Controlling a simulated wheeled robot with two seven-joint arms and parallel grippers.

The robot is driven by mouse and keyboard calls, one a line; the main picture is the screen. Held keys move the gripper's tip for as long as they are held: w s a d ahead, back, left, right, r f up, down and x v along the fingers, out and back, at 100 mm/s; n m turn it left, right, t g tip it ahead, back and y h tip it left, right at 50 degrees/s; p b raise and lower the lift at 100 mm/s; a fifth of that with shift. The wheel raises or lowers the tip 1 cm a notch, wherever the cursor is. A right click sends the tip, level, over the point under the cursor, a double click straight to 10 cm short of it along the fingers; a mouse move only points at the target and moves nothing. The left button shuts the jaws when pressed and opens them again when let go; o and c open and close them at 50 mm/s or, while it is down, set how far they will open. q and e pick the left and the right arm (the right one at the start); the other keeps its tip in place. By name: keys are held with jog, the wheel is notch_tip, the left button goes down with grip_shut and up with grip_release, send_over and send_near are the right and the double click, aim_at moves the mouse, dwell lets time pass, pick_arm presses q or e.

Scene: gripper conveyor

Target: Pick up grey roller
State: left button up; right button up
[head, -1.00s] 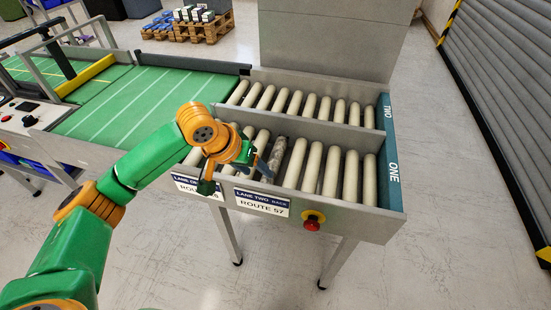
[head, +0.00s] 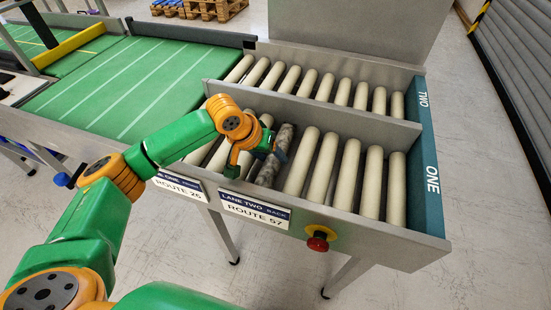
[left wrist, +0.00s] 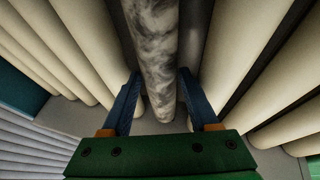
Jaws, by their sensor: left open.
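The grey roller (head: 277,158) is mottled grey and lies among cream rollers in the near lane of the conveyor. In the left wrist view the grey roller (left wrist: 154,55) runs up the middle of the picture. My left gripper (head: 257,164) is over its near part, open, and hides some of it in the head view. In the left wrist view the two blue fingers of the left gripper (left wrist: 159,76) stand on either side of the roller, with gaps between them and it. Whether the fingertips reach below its top, I cannot tell. My right gripper is not in view.
Cream rollers (head: 324,166) lie close on both sides. A metal divider (head: 310,115) separates the near lane from the far one. A red button (head: 318,241) sticks out of the front rail. A green belt (head: 110,85) lies to the left.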

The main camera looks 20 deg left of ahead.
pick_arm(q)
jog(key=shift+w+d+f, duration=0.1)
jog(key=shift+w+f, duration=0.05)
jog(key=shift+f, duration=0.15)
grip_shut()
